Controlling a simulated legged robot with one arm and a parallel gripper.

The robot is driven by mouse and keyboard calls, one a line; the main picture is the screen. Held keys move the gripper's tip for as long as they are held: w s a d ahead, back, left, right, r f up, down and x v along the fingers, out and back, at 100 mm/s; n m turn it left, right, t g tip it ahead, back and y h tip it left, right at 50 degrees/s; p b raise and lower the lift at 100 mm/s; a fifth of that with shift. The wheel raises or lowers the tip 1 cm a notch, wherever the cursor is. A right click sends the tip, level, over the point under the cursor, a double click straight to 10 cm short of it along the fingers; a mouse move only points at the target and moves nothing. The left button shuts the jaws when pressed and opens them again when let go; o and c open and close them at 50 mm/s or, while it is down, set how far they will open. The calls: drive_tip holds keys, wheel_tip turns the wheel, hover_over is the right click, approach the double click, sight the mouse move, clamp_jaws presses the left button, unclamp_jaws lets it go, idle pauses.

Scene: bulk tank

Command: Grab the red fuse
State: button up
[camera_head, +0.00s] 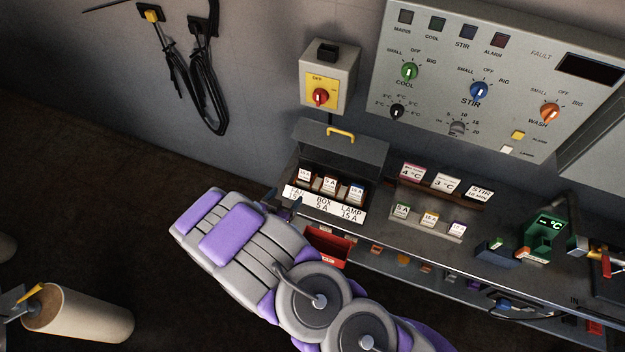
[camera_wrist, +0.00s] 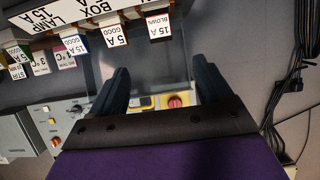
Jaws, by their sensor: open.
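An open fuse box (camera_head: 340,150) with its lid raised holds three labelled fuses in a row. The leftmost fuse (camera_head: 304,175) shows in the wrist view as a 15 A fuse marked BLOWN (camera_wrist: 158,27), with reddish edging; it looks like the red fuse. Beside it are the 5 A GOOD fuse (camera_head: 330,184) and the 15 A GOOD lamp fuse (camera_head: 356,192). My gripper (camera_wrist: 160,80) is open and empty. In the wrist view the BLOWN fuse lies beyond the gap between its fingers, apart from them. In the head view my arm partly hides the gripper near the box's left end.
Spare fuses sit in a rack (camera_head: 430,221) right of the box. A red bin (camera_head: 327,246) hangs below the shelf edge. A green device (camera_head: 543,232) stands at right.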

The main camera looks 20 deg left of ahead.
drive_tip(key=b, duration=0.2)
approach(305, 172)
drive_tip(key=x, duration=0.4)
drive_tip(key=shift+w+d+f, duration=0.1)
drive_tip(key=shift+w+f, duration=0.05)
drive_tip(key=shift+w, duration=0.15)
drive_tip(key=shift+b+x, duration=0.55)
drive_tip(key=shift+x, duration=2.35)
drive_tip(key=c, duration=1)
